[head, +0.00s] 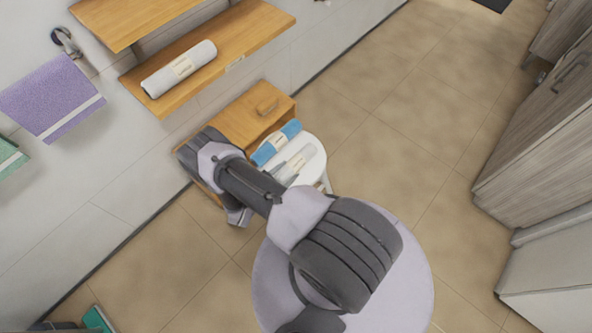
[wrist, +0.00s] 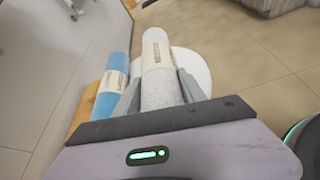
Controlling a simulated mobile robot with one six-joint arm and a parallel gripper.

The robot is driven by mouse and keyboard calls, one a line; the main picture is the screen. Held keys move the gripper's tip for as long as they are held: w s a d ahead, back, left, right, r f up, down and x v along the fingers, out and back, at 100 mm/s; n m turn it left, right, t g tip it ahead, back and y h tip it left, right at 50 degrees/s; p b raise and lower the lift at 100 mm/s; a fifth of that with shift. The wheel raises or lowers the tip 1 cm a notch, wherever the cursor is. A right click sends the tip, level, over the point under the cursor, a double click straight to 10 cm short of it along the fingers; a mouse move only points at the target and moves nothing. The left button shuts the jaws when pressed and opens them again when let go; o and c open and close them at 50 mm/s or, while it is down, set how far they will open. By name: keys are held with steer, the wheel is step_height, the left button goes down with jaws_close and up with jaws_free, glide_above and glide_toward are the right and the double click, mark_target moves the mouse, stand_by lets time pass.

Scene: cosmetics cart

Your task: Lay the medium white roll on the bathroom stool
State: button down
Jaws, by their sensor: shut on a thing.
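The white roll (wrist: 157,62), with a pale label band, is between the fingers of my gripper (wrist: 158,92), which is shut on it. In the head view the same white roll (head: 297,161) shows over the round white top of the stool (head: 316,155). I cannot tell whether it touches the top. The stool top also shows beyond the roll in the wrist view (wrist: 198,66). A blue roll (head: 276,143) lies beside it, roughly parallel, on the left; it also shows in the wrist view (wrist: 112,88).
A wooden cabinet (head: 248,112) stands against the wall beside the stool. Above it, another whitish roll (head: 180,68) lies on a wooden shelf (head: 238,38). A purple towel (head: 50,97) hangs at left. The tiled floor (head: 400,130) right of the stool is clear.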

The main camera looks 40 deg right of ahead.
mark_target(294, 164)
steer(key=d, duration=0.4)
steer(key=shift+w+d+f+b, duration=0.1)
steer(key=shift+w+f+b, duration=0.15)
steer(key=shift+w+b, duration=0.15)
step_height(294, 164, down, 4)
steer(key=b, duration=0.2)
steer(key=shift+r+b, duration=0.15)
steer(key=shift+b, duration=0.15)
steer(key=shift+r, duration=0.2)
